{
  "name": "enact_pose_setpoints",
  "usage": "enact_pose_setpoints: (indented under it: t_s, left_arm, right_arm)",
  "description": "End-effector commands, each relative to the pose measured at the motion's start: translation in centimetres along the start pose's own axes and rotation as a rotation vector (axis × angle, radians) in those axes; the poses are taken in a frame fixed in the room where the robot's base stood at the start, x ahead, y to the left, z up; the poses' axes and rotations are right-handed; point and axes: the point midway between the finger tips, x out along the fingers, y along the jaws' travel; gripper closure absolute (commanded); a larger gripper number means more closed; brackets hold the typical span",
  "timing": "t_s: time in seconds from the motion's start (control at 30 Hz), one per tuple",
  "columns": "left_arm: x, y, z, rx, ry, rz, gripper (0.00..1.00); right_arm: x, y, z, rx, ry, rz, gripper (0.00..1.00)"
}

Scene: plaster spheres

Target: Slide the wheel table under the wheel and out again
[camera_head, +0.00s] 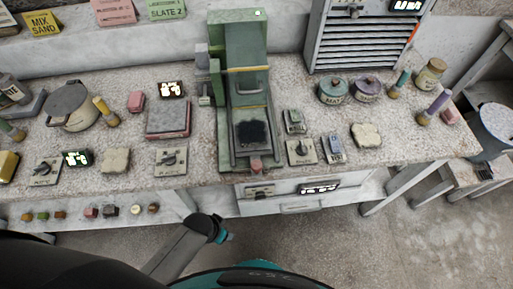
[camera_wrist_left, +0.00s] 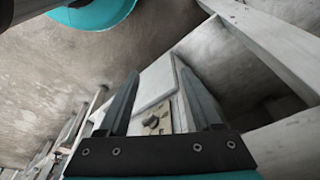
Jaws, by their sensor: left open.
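The green grinding machine (camera_head: 240,50) stands at the back middle of the bench. Its wheel table (camera_head: 252,134), a bed with a dark square pad, lies at the front of the machine, with a small reddish knob (camera_head: 256,165) at its near end. The wheel itself is hard to make out beneath the green housing. My left gripper (camera_wrist_left: 156,85) is open and empty in the left wrist view, pointing towards a pale panel with a dark knob (camera_wrist_left: 152,122). In the head view my arm is below the bench's front edge, apart from the table. My right gripper is not in view.
Dial plates (camera_head: 171,159) and (camera_head: 301,151) flank the machine on the speckled bench (camera_head: 210,172). Lidded pots (camera_head: 333,90), a pan (camera_head: 70,105) and sponges (camera_head: 366,135) stand around. A slatted cabinet (camera_head: 362,38) is at the back right. The floor (camera_head: 400,245) in front is clear.

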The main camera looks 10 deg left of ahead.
Motion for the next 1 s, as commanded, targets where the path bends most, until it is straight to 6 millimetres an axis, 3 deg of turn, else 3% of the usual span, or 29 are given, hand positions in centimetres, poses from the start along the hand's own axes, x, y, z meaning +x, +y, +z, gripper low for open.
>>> enact_pose_setpoints:
  t_s: [0.03,0.2,0.47,0.8,1.0]
  left_arm:
    - [-3.1,0.1,-2.7,0.030,0.022,0.009,0.34]
    - [-10.9,1.2,-8.7,0.131,0.064,0.044,0.34]
    - [-22.1,3.5,-15.0,0.329,0.119,0.094,0.34]
    - [-27.9,6.4,-21.3,0.969,0.093,0.154,0.34]
    - [-31.7,5.7,-22.8,1.383,-0.011,0.160,0.34]
  right_arm:
    - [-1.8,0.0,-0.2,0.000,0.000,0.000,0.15]
    - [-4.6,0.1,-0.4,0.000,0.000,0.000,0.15]
    - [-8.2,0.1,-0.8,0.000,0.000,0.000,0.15]
    - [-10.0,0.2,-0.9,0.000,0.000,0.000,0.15]
    - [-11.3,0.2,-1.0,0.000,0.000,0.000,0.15]
